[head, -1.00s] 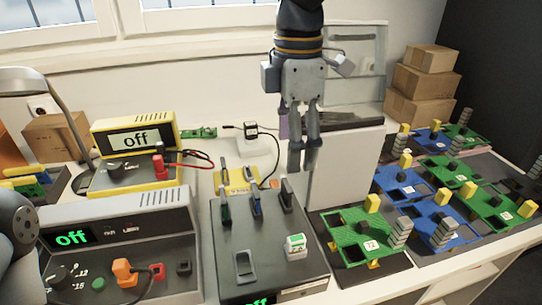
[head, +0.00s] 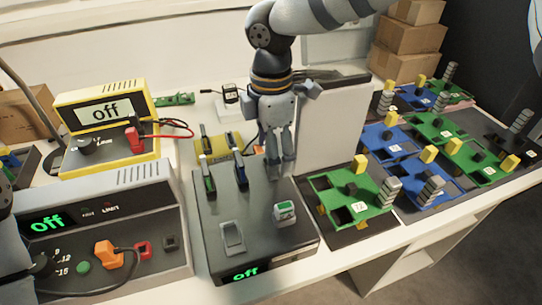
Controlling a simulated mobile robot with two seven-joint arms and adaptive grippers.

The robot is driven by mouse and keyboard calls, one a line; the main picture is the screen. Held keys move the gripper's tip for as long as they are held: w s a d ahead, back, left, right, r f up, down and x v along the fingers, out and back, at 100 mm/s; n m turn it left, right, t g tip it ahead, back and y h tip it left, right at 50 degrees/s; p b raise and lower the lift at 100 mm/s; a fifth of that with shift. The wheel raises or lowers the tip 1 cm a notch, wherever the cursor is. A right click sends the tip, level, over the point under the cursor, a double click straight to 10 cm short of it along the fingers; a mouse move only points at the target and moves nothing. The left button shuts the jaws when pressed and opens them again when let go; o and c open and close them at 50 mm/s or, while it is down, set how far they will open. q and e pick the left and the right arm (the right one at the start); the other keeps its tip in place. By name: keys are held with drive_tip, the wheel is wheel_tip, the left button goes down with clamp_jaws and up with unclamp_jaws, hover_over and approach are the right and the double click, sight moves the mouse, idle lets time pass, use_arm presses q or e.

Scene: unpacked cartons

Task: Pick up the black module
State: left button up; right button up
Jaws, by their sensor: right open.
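A dark test box (head: 207,248) with a green "off" display stands at the front middle. A green module (head: 208,180) and a blue module (head: 240,173) stand upright in its top. The black module, to the right of the blue one, is hidden behind my right gripper's fingers. My right gripper (head: 280,170) points down, open, with its fingertips at the black module's place at the back right of the box top. I cannot tell whether the fingers touch or straddle it. My left gripper is out of view; only part of the left arm shows at the left edge.
A grey power supply (head: 100,205) and a yellow meter (head: 150,88) with cables stand at left. A green-white block (head: 284,212) sits on the box top. A white panel (head: 335,130) rises close to the right gripper. Green and blue boards (head: 350,190) fill the right side.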

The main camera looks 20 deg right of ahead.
drive_tip(key=c, duration=1)
drive_tip(key=shift+c, duration=0.2)
wheel_tip(320, 180, up, 3)
drive_tip(key=shift+f, duration=0.1)
use_arm(q)
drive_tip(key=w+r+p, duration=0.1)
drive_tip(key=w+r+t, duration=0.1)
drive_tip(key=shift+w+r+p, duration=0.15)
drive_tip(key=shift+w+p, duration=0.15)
drive_tip(key=shift+p, duration=0.1)
use_arm(e)
drive_tip(key=s+a+r, duration=0.7)
drive_tip(key=s+r, duration=0.3)
drive_tip(key=s, duration=0.1)
drive_tip(key=shift+s+a+r, duration=0.15)
drive_tip(key=shift+s+a, duration=0.2)
drive_tip(key=shift+a, duration=0.05)
